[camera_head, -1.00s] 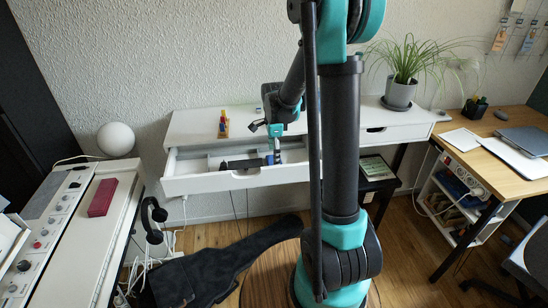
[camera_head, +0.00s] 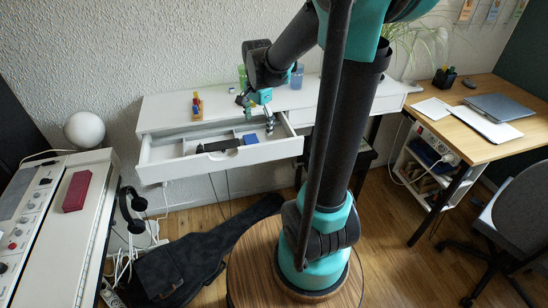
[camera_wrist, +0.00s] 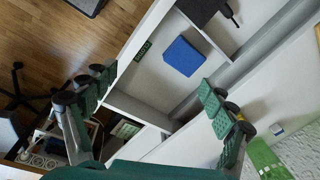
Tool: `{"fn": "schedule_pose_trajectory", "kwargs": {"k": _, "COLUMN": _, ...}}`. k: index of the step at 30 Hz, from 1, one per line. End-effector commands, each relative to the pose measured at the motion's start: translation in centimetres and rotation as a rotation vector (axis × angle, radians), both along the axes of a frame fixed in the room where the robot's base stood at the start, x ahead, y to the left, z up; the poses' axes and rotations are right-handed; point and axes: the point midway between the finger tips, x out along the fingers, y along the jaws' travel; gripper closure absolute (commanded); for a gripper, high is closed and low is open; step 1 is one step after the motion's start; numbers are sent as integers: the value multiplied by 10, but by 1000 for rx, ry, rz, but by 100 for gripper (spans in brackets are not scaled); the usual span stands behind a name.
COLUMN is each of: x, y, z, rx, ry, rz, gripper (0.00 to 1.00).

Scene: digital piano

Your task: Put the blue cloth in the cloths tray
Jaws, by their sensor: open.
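A small folded blue cloth (camera_head: 250,139) lies in the open white drawer (camera_head: 222,164), right of a long black object. In the wrist view the blue cloth (camera_wrist: 183,56) lies flat in a compartment, apart from the walls around it. My gripper (camera_head: 257,111) is over the right part of the drawer, open and empty. In the wrist view its green-padded fingers (camera_wrist: 160,97) are spread wide, with the cloth beyond them, up and to the right of the middle. I cannot tell which compartment is the cloths tray.
The black object (camera_head: 218,146) lies beside the cloth, with a divider nearby. On the white desk (camera_head: 165,108) stand a colourful toy (camera_head: 197,106), a green cup (camera_head: 242,76) and a blue cup (camera_head: 297,77). A guitar case (camera_head: 190,255) lies on the floor below.

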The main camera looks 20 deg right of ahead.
Motion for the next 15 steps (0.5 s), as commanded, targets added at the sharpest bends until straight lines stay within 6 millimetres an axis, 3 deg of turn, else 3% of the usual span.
{"fn": "schedule_pose_trajectory", "kwargs": {"k": 1, "x": -21, "y": -5, "z": -7, "rx": -12, "ry": -28, "rz": 105, "gripper": 16}}
{"fn": "schedule_pose_trajectory", "kwargs": {"k": 9, "x": -113, "y": -23, "z": -50, "rx": -146, "ry": -175, "rz": 726, "gripper": 16}}
{"fn": "schedule_pose_trajectory", "kwargs": {"k": 15, "x": -151, "y": -29, "z": -72, "rx": -242, "ry": -231, "rz": 1005, "gripper": 16}}
